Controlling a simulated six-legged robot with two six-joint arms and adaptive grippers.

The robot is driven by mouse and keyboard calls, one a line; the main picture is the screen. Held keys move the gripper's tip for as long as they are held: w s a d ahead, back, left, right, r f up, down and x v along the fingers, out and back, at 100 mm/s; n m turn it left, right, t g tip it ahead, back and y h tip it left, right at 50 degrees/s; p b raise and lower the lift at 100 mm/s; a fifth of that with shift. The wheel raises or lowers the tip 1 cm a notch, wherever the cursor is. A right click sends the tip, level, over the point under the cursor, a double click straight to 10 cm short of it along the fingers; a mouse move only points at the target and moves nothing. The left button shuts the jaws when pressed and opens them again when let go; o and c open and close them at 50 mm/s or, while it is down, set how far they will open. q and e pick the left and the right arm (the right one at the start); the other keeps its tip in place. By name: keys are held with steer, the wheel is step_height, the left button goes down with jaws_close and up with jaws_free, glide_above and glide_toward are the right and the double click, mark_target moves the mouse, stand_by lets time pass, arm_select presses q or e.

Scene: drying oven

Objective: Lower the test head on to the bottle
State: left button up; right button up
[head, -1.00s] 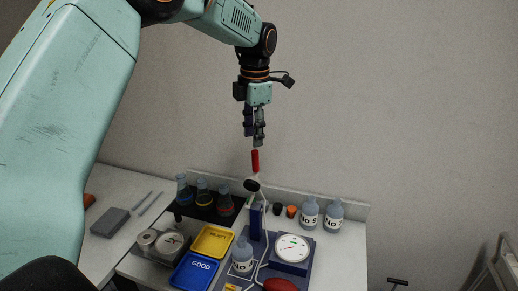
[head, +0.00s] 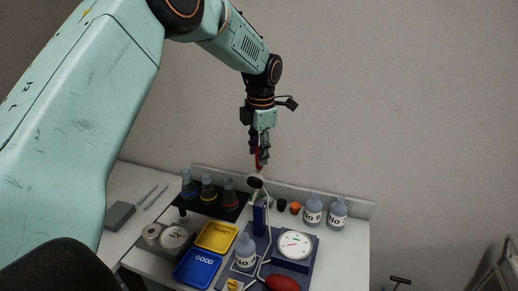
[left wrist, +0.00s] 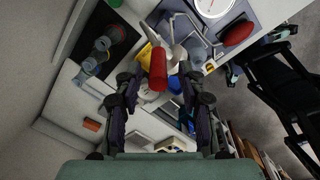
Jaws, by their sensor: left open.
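The red handle (head: 258,160) stands upright at the top of the test stand, above a black round part (head: 255,181) and a dark blue post (head: 259,218). My left gripper (head: 259,158) points down with its fingers at the handle. In the left wrist view the red handle (left wrist: 158,72) shows between the two open, spread fingers (left wrist: 155,88). I cannot tell whether they touch it. A bottle (head: 245,256) stands upright on the blue base (head: 262,240) in front of the post. I cannot clearly make out the test head. My right gripper is not in view.
A dial gauge (head: 295,245) and a red bulb (head: 283,284) are right of the bottle. Yellow (head: 215,236) and blue (head: 197,266) trays lie left. Flasks stand on a black rack (head: 213,207). Two more bottles (head: 313,212) stand at the back right.

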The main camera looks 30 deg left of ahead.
arm_select(q)
steer(key=shift+s+a, duration=0.15)
steer(key=shift+s, duration=0.05)
steer(key=shift+a, duration=0.1)
steer(key=shift+c, duration=0.8)
steer(key=shift+w, duration=0.25)
steer(key=c, duration=0.4)
steer(key=shift+s, duration=0.1)
jaws_close()
